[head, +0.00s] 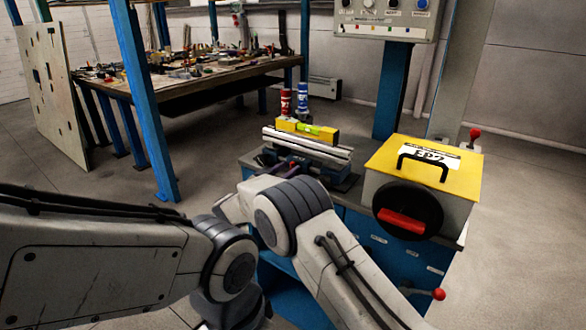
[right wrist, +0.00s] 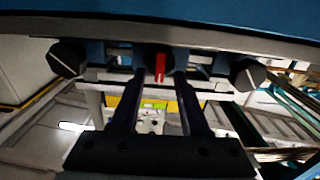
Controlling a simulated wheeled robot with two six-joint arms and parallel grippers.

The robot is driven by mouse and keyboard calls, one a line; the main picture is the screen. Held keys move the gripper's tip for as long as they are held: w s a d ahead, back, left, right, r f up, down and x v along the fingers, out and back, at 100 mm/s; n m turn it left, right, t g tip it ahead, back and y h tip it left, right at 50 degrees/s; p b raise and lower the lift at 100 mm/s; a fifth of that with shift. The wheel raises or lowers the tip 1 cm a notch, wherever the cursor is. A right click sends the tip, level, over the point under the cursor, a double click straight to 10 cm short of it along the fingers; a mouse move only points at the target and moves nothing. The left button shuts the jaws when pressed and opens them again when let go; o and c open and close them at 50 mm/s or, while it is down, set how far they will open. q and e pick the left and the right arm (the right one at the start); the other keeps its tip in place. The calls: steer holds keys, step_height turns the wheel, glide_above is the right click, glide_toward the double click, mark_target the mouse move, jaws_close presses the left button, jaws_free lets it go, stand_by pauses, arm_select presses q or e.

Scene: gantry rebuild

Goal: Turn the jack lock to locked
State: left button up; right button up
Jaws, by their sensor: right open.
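In the right wrist view a round black knob with a red pointer bar (right wrist: 159,65) sits under a blue edge, the red bar roughly upright in the picture. No label shows, so I cannot tell for sure that it is the jack lock. My right gripper (right wrist: 160,77) is open, its two dark fingers pointing at this knob, one on each side. I cannot tell whether they touch it.
Black knobs flank it on the left (right wrist: 67,58) and right (right wrist: 247,73). In the head view a yellow-topped box (head: 455,165) bears a black disc with a red handle (head: 402,221). A workbench (head: 185,80) stands behind.

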steer(key=shift+d, duration=0.1)
jaws_close()
